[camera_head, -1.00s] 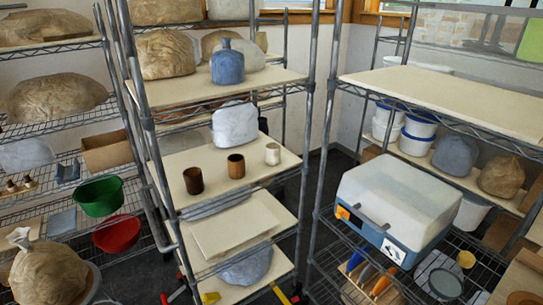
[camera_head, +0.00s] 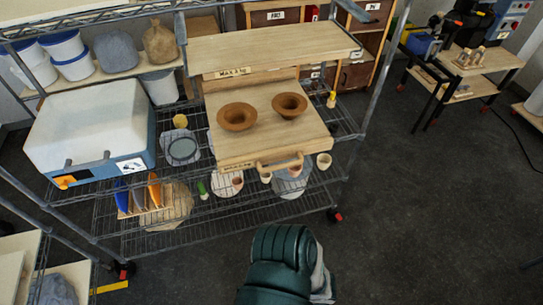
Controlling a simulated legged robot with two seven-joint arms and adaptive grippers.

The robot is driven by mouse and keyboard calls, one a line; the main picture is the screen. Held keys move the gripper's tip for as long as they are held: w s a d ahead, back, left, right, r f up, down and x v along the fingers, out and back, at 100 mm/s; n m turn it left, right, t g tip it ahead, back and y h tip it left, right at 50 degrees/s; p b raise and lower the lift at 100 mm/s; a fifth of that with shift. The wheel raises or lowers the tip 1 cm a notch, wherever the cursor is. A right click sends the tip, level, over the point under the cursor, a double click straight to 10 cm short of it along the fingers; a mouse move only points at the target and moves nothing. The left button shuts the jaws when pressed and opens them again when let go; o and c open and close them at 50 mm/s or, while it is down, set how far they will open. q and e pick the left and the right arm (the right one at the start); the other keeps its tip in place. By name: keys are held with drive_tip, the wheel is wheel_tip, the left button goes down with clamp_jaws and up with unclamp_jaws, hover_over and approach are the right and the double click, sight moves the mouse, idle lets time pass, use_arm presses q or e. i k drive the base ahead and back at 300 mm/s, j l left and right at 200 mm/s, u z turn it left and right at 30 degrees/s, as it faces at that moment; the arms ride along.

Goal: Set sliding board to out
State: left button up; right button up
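The sliding board (camera_head: 265,138) is a light wooden board in the wire rack, lying below a wooden upper shelf. Its front edge faces me, with a wooden handle (camera_head: 280,162) and a "MAX 2 kg" label. The board extends toward me from beneath the upper shelf; I cannot tell how far it is slid along its travel. Two brown bowls, a left one (camera_head: 237,117) and a right one (camera_head: 290,105), stand on it. Neither of my grippers shows, and nothing is seen touching the handle.
The upper shelf (camera_head: 270,47) covers the board's back. A white and blue box (camera_head: 90,125) stands to its left. Small cups and wrapped things lie on the wire shelf (camera_head: 215,215) below. Dark floor (camera_head: 430,200) is open at the right; a small wooden table (camera_head: 480,62) stands farther back.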

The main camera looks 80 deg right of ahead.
sight(273, 138)
drive_tip(key=z, duration=2.6)
